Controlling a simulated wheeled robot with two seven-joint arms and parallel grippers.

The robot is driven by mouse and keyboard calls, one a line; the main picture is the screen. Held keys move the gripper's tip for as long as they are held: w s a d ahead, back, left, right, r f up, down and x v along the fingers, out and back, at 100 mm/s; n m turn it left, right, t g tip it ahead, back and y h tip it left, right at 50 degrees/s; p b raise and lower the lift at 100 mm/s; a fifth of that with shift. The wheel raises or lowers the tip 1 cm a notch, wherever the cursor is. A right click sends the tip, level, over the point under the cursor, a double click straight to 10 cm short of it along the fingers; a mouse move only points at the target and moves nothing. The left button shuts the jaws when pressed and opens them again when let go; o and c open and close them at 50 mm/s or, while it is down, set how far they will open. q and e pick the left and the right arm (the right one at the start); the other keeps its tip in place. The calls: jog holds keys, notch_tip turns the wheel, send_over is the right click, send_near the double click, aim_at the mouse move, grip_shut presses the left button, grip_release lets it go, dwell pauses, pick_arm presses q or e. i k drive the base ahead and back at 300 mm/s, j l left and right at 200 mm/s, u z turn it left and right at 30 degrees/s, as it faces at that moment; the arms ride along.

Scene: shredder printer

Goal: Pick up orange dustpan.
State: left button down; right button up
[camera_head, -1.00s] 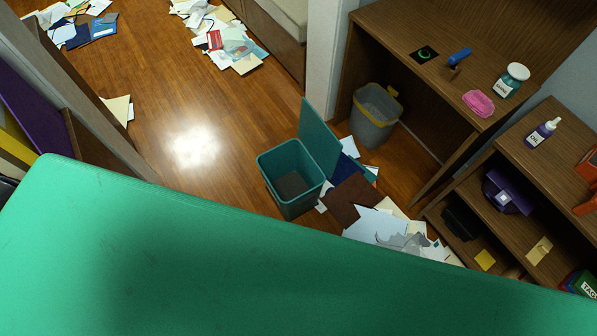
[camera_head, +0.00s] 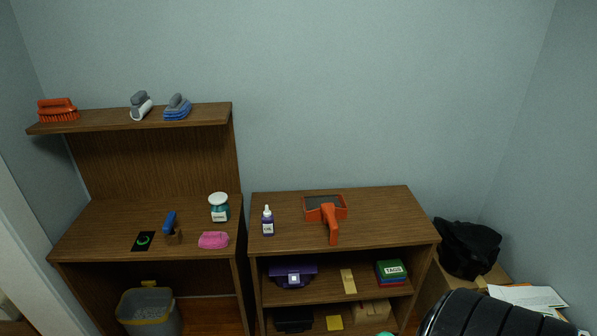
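The orange dustpan (camera_head: 331,222) lies on top of the right-hand wooden shelf unit (camera_head: 380,225) in the head view. Its dark-lined pan is toward the wall and its handle points toward me, near the front edge of the top. Nothing covers it and nothing holds it. Neither of my grippers is in view.
A purple-labelled bottle (camera_head: 268,221) stands left of the dustpan. The top right of it is clear. The left desk (camera_head: 110,225) holds a jar (camera_head: 219,207), a pink item (camera_head: 213,240) and a blue-handled tool (camera_head: 170,223). A black bag (camera_head: 467,247) sits at right.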

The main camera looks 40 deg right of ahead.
aim_at(328, 208)
jog(key=z, duration=1.65)
jog(key=u, duration=2.15)
jog(key=z, duration=2.15)
jog(key=i+l+u, duration=0.3)
jog(key=i+l, duration=0.8)
